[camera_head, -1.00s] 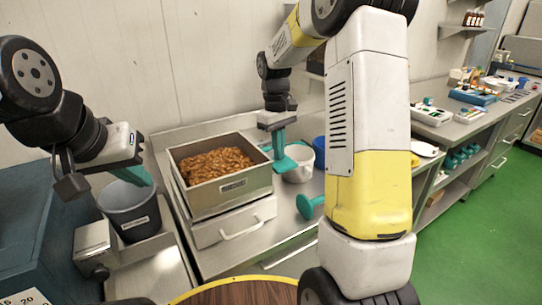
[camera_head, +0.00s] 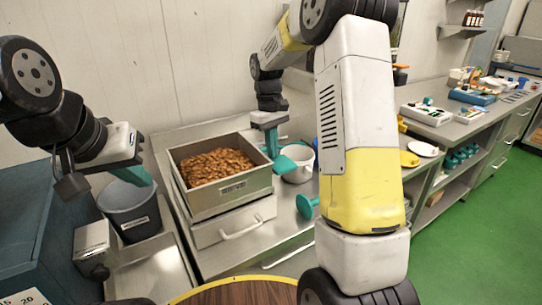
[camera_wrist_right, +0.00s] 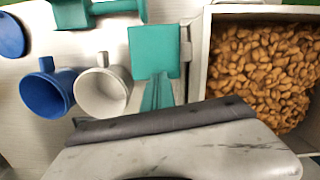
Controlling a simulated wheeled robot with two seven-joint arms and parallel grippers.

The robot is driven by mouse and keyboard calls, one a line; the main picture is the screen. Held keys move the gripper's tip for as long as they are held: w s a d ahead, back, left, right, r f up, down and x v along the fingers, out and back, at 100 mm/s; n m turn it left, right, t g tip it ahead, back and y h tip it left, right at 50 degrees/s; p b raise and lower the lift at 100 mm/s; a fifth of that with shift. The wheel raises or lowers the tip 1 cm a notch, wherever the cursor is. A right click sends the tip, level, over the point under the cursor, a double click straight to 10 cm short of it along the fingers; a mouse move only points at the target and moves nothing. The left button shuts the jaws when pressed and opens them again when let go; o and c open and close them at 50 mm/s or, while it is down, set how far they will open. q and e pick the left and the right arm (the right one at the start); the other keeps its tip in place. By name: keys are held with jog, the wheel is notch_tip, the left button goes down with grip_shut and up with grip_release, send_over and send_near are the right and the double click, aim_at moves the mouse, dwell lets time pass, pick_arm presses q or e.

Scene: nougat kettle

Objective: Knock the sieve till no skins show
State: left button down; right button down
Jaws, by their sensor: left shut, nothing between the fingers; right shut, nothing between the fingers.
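The sieve (camera_head: 232,190) is a square metal box with a label on its front wall, filled with brown nuts or skins (camera_head: 214,166); I cannot tell which pieces are skins. It stands on a light drawer-like base (camera_head: 230,228). In the right wrist view the sieve's wall (camera_wrist_right: 203,60) is just right of my right gripper (camera_wrist_right: 153,52). My right gripper (camera_head: 274,148) is shut and empty, with its teal fingers close beside the sieve's right wall; contact is unclear. My left gripper (camera_head: 138,176) is shut and empty, over the grey bucket (camera_head: 133,208).
A teal mallet-like tool (camera_head: 306,206) lies right of the sieve. A white mug (camera_head: 297,166) and a blue mug (camera_wrist_right: 47,92) stand behind it. A wall is close behind. The counter (camera_head: 255,252) in front of the sieve is partly bare.

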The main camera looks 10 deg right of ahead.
jog(key=shift+a, duration=0.1)
notch_tip(320, 180, up, 8)
jog(key=shift+w+a, duration=0.2)
jog(key=shift+w, duration=0.2)
jog(key=shift+f, duration=0.15)
dwell(0.8)
jog(key=s+r+m+t+y, duration=0.1)
jog(key=s+r+t, duration=0.1)
jog(key=s+r, duration=0.35)
jog(key=s+r+m+t+y, duration=0.1)
jog(key=s+r+m+t, duration=0.1)
jog(key=s, duration=0.7)
jog(key=s+f+m+t, duration=0.2)
jog(key=s+t, duration=0.1)
jog(key=s, duration=0.9)
jog(key=shift+s+a+f+y, duration=0.25)
jog(key=shift+f+y, duration=0.05)
jog(key=shift+y, duration=0.1)
